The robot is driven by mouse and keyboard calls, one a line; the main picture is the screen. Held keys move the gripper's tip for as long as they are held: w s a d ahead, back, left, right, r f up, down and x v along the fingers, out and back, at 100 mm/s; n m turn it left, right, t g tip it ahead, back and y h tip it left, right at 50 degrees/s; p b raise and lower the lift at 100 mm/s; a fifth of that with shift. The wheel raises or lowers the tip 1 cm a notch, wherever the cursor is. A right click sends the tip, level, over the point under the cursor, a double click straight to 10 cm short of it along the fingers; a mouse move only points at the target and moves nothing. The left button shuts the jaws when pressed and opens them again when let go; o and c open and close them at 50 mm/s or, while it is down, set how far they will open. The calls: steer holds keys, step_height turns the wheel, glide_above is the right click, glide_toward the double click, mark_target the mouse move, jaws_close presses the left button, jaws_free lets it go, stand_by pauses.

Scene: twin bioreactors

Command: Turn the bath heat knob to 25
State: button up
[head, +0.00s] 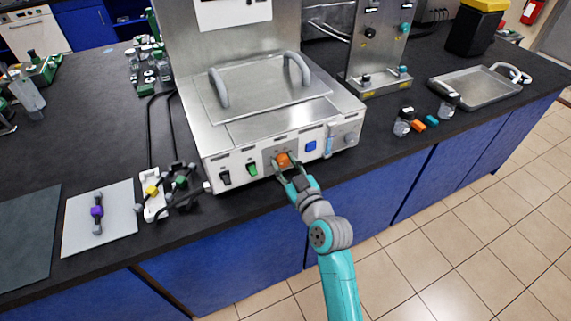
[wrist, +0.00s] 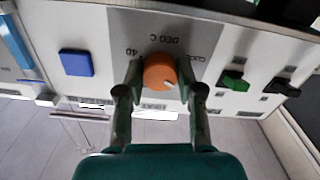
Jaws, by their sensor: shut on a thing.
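The bath (head: 268,118) is a steel box with a lid and a white front panel, standing on the dark bench. Its orange heat knob (head: 284,159) sits on a grey plate in the middle of the panel. In the wrist view the knob (wrist: 160,72) shows a small white mark at its lower right, and "DEG C" and "40" read upside down beside it. My gripper (head: 286,170) is at the panel, its two fingers on either side of the knob and shut on it. The fingers and palm hide part of the dial's scale.
On the panel, a green switch (head: 252,170) and a black switch (head: 225,178) are left of the knob. A blue button (head: 310,146) and a grey knob (head: 351,139) are to its right. A steel tray (head: 478,90) and small jars stand farther right on the bench.

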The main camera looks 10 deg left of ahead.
steer(key=m, duration=0.4)
steer(key=shift+m, duration=2.2)
steer(key=o, duration=1.2)
steer(key=shift+c, duration=0.2)
steer(key=v, duration=1.2)
